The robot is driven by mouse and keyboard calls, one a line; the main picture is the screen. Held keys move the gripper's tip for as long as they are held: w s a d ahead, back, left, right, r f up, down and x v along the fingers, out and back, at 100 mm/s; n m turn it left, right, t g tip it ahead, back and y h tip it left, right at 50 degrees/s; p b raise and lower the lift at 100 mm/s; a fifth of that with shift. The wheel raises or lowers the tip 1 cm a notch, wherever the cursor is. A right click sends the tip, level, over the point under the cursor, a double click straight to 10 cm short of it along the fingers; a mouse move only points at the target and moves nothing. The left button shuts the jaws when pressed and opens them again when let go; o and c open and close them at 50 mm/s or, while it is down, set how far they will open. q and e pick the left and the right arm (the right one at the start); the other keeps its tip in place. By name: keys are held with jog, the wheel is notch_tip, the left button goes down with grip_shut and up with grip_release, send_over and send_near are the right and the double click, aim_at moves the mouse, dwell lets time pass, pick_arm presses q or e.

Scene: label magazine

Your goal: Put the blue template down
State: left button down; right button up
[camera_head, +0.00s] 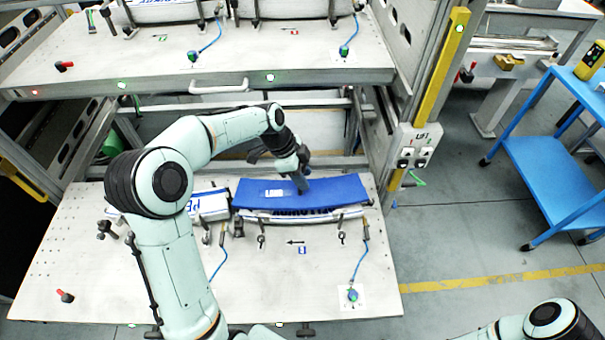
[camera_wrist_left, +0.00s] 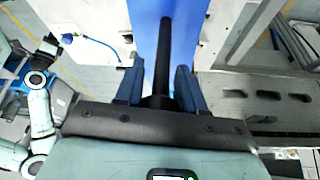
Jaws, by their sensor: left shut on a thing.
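The blue template (camera_head: 335,191) is a long, slightly curved plate. In the head view it lies over a white label part with dark lettering (camera_head: 300,214) on the lower shelf. My left gripper (camera_head: 301,184) is shut on the template near its middle, from above and behind. In the left wrist view the template (camera_wrist_left: 146,25) runs away between the two blue fingers (camera_wrist_left: 160,68). I cannot tell whether the template rests fully on the part. My right arm shows at the lower right in the head view; its gripper (camera_wrist_left: 48,44) is small in the left wrist view.
The lower shelf (camera_head: 120,275) has clamps, blue cables and a white box-like part (camera_head: 208,205) left of the template. The upper shelf (camera_head: 150,75) hangs above and behind with a handle. A post (camera_head: 440,80) bounds the right side. A blue cart (camera_head: 550,180) stands farther right.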

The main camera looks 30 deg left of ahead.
pick_arm(q)
jog(key=c, duration=0.7)
grip_release()
jog(key=v, duration=1.2)
